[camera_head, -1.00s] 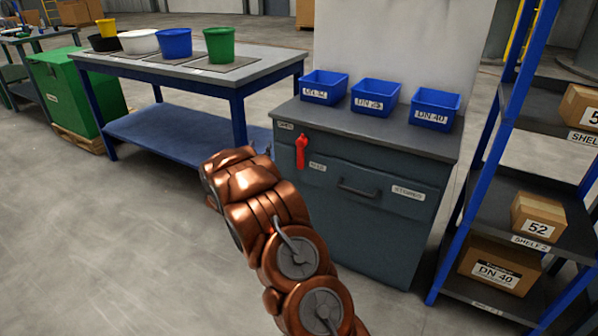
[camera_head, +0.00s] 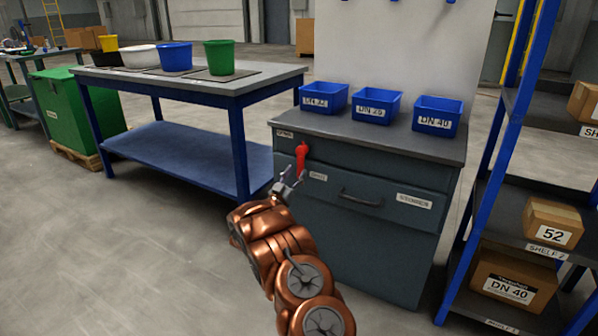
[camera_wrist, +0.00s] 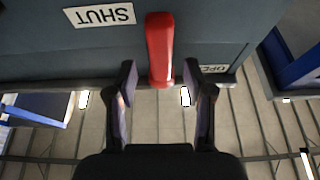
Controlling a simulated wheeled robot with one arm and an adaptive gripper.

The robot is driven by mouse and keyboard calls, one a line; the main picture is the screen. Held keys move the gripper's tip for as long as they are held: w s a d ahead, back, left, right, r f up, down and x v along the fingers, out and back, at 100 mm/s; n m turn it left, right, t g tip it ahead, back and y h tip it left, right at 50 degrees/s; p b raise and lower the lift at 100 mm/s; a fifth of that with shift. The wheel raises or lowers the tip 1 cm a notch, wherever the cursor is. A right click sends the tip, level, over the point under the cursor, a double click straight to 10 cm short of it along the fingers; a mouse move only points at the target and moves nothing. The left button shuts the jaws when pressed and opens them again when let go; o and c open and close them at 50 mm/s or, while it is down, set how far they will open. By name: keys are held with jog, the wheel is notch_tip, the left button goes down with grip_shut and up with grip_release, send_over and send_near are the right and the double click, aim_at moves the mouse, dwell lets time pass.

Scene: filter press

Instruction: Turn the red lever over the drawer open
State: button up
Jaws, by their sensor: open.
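The red lever (camera_head: 301,157) is on the upper left front of the dark grey drawer cabinet (camera_head: 375,250), left of the drawer handle (camera_head: 360,198). It stands nearly upright. A label reading SHUT (camera_head: 318,176) is to its lower right, and a small OPEN label (camera_head: 285,134) is to its upper left. My gripper (camera_head: 292,175) is just below and in front of the lever. In the wrist view, which is upside down, the lever (camera_wrist: 159,48) lies in line with the gap between the two spread fingers (camera_wrist: 160,85). I see nothing held between them.
Three blue bins (camera_head: 375,106) stand on the cabinet top. A blue-legged workbench (camera_head: 200,85) with several buckets is to the left. A blue shelf rack (camera_head: 490,180) with boxes is close on the right. The floor (camera_head: 130,260) at the left front is clear.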

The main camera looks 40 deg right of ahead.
aim_at(299, 167)
jog(key=shift+b+x, duration=0.4)
jog(key=shift+x, duration=1.2)
grip_shut()
jog(key=shift+r, duration=0.1)
